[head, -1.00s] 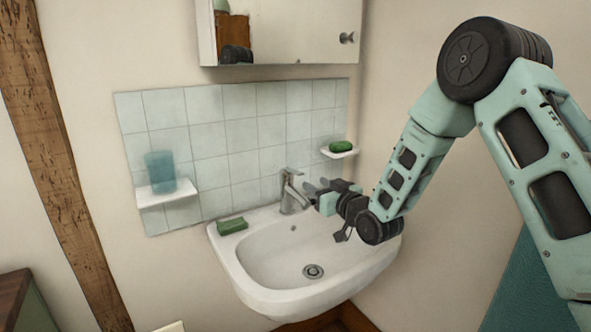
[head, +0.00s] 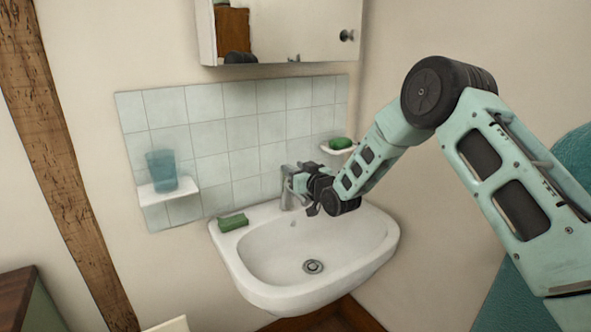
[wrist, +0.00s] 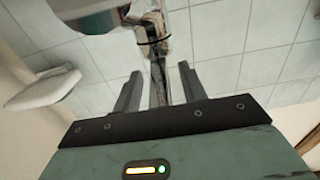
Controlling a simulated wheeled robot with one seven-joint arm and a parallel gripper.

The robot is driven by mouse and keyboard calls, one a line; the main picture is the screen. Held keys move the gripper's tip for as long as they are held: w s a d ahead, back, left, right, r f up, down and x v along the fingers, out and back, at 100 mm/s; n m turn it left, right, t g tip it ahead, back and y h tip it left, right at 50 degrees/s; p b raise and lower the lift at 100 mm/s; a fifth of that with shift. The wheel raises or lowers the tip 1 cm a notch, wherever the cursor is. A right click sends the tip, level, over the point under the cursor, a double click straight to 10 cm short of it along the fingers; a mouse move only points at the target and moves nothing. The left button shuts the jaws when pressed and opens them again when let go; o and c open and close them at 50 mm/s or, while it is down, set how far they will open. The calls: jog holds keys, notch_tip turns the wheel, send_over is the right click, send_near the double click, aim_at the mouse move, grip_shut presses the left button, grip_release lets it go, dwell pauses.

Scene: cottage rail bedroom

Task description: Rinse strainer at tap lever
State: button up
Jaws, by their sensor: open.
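The grey metal tap (head: 287,196) stands at the back of the white sink (head: 255,285). My gripper (head: 298,183) is at the tap's upper right and covers much of its lever and spout. In the wrist view my gripper (wrist: 160,88) is open, with the tap (wrist: 152,50) in line with the gap between its fingers. I cannot tell whether the fingers touch the tap. A round metal drain strainer (head: 313,266) sits in the bottom of the basin, below my gripper. No running water can be seen.
A green sponge (head: 233,222) lies on the sink's left rim. A blue cup (head: 162,170) stands on the left shelf (head: 153,195). A green soap (head: 341,143) lies on the right shelf (head: 334,152), close to my arm. A mirrored cabinet (head: 290,30) hangs above.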

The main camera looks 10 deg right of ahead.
grip_shut()
jog(key=shift+w+r+g, duration=0.1)
jog(key=shift+r+g, duration=0.1)
jog(key=shift+g, duration=0.2)
grip_release()
jog(key=b+v, duration=0.3)
jog(key=v, duration=1.4)
jog(key=shift+s+r, duration=0.15)
jog(key=shift+s, duration=0.1)
jog(key=shift+a, duration=0.1)
